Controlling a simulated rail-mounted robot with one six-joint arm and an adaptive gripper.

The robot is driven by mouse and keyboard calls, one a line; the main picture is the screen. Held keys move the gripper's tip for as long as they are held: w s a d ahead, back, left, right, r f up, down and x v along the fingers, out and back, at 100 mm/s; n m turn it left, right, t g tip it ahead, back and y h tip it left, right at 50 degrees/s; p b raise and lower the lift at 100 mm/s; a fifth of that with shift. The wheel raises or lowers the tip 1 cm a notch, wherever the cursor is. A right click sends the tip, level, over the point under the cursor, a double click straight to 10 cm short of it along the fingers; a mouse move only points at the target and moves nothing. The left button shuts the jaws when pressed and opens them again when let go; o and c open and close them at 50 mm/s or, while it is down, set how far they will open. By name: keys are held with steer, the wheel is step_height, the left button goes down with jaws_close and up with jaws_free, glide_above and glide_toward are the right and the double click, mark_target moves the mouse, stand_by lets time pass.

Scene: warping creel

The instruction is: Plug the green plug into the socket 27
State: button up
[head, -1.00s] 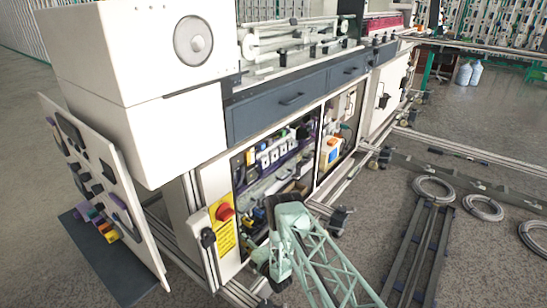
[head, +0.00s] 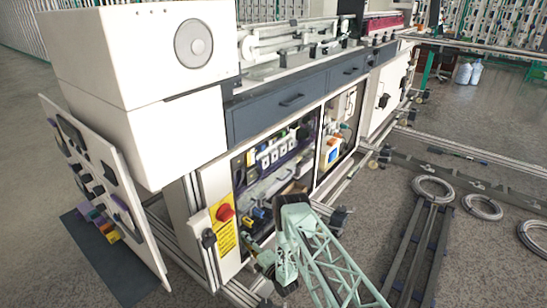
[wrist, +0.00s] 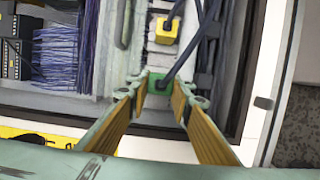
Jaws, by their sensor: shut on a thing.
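The green plug (wrist: 157,83) is between the tips of my gripper (wrist: 160,90) in the wrist view, and the fingers are shut on it. A dark cable runs from the plug up and to the right. A yellow plug (wrist: 167,32) with its own dark cable sits above it on a pale strip (wrist: 162,60). I cannot tell whether the green plug is seated in a socket or just in front of the strip. No socket number is legible, so I cannot pick out socket 27. In the head view the fingertips and the green plug cannot be made out.
The open cabinet frame (head: 320,160) surrounds the wiring. Bundled blue-purple wires (wrist: 60,55) lie left of the strip. Dark cables (wrist: 208,50) hang close on the right. A red button on a yellow plate (head: 225,213) is beside the opening. Wire coils (head: 433,189) lie on the floor.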

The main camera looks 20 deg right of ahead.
steer(key=shift+s, duration=0.1)
steer(key=shift+s+d+p, duration=0.6)
steer(key=shift+s+d, duration=0.2)
steer(key=shift+s, duration=0.35)
